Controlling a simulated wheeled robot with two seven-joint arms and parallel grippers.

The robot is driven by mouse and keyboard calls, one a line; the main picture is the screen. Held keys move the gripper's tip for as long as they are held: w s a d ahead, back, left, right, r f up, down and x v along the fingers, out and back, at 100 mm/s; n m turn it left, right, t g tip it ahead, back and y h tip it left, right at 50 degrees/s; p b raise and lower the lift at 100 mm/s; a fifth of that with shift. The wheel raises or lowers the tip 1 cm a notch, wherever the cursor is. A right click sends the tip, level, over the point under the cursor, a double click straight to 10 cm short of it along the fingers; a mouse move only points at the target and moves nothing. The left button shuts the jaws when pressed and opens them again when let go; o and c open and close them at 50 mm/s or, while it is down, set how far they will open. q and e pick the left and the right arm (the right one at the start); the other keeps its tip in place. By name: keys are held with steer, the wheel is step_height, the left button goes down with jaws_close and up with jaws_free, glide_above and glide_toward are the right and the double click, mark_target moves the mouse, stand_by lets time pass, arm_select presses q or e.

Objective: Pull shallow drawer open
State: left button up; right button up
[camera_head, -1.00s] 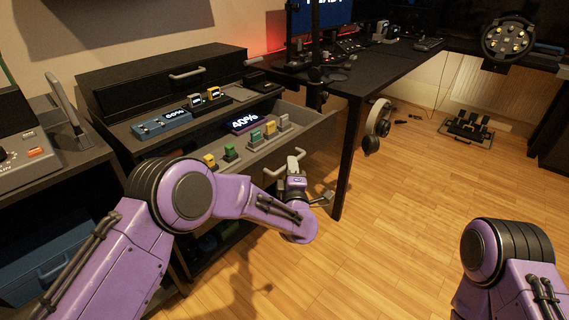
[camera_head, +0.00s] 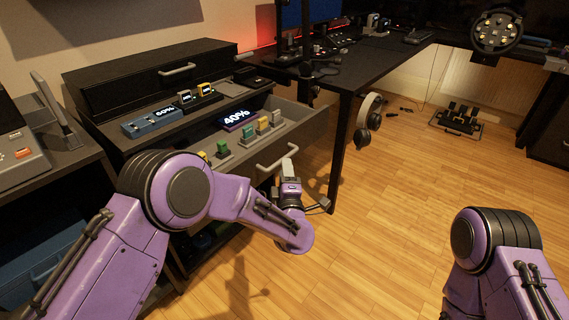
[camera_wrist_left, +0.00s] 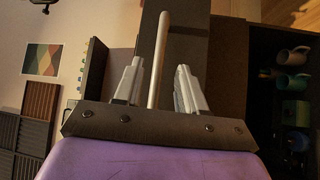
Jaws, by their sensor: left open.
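The shallow drawer (camera_head: 292,136) is pulled out of the dark cabinet. Its grey bar handle (camera_head: 276,159) is on the front panel. My left gripper (camera_head: 288,166) is open, just in front of and below the handle's right part in the head view. In the left wrist view, the pale handle bar (camera_wrist_left: 159,58) shows in the gap between the two open fingers (camera_wrist_left: 158,88), not clamped. My right gripper is out of view; only part of that arm shows at the lower right.
Inside the drawer are a 40% sign (camera_head: 237,118) and several coloured blocks. Open floor (camera_head: 400,220) lies in front.

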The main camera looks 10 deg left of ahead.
arm_select(q)
steer(key=r+v, duration=0.1)
steer(key=v, duration=0.6)
steer(key=shift+f, duration=0.5)
steer(key=s+a+f+m+g+h, duration=0.1)
steer(key=s+a+f+m+g, duration=0.3)
steer(key=s+a+f+m, duration=0.45)
steer(key=s+a+f+m+g+h, duration=0.25)
steer(key=s+f+g, duration=0.2)
steer(key=f, duration=0.65)
steer(key=s+a+f+m+g+y, duration=0.1)
steer(key=s+a+f+g, duration=0.2)
steer(key=s, duration=0.4)
steer(key=s+a+f+m+g+y, duration=0.1)
steer(key=s+a+f+g, duration=0.15)
steer(key=s+a, duration=0.35)
steer(key=s+a+f+g+p, duration=0.1)
steer(key=s+a, duration=0.1)
steer(key=s, duration=0.4)
steer(key=s+a+f+g, duration=0.1)
steer(key=s+a, duration=0.2)
steer(key=s, duration=0.3)
step_height(320, 180, up, 18)
steer(key=p, duration=1.8)
steer(key=shift+w+d+n+y, duration=0.3)
steer(key=shift+w+n+y, duration=0.05)
steer(key=shift+n+y, duration=0.1)
